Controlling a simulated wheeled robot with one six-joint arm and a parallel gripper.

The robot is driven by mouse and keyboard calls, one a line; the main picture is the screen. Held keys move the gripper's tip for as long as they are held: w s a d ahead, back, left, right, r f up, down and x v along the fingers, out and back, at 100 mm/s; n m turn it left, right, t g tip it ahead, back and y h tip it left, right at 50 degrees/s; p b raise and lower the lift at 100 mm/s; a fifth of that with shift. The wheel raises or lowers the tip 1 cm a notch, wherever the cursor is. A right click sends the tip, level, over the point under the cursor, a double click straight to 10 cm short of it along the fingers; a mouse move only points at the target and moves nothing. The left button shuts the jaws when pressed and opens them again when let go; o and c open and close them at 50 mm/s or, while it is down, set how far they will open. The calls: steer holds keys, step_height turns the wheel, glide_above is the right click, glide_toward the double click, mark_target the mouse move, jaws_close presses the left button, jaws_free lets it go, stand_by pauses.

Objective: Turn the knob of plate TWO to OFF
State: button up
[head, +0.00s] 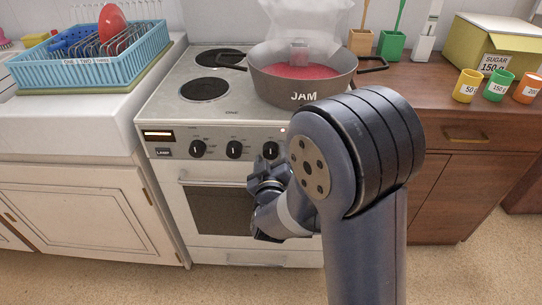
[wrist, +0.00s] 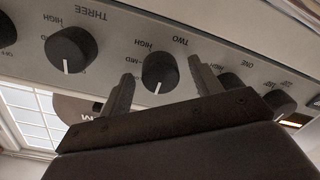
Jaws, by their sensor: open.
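The knob of plate TWO (wrist: 160,70) is a black round knob under the label TWO in the wrist view. Its white pointer line points down in that picture, slightly left. HIGH and MID are printed to its left; I cannot read an OFF mark. My gripper (wrist: 161,78) is open, with one finger on each side of this knob. I cannot tell whether the fingers touch it. In the head view my gripper (head: 268,178) is low in front of the stove, just below the knob of plate TWO (head: 270,150), partly hidden by my arm.
The knob of plate THREE (wrist: 70,48) and the knob of plate ONE (wrist: 230,80) flank it; a finger partly hides the latter. Another knob (wrist: 272,101) is farther right. A JAM pot (head: 268,88) stands on the stove. A blue dish rack (head: 100,75) is at left.

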steer(key=s, duration=1)
steer(key=shift+s+r+p, duration=0.15)
steer(key=shift+s+p, duration=0.1)
steer(key=shift+p, duration=0.1)
steer(key=w, duration=1.1)
steer(key=shift+b, duration=0.4)
steer(key=shift+s, duration=0.1)
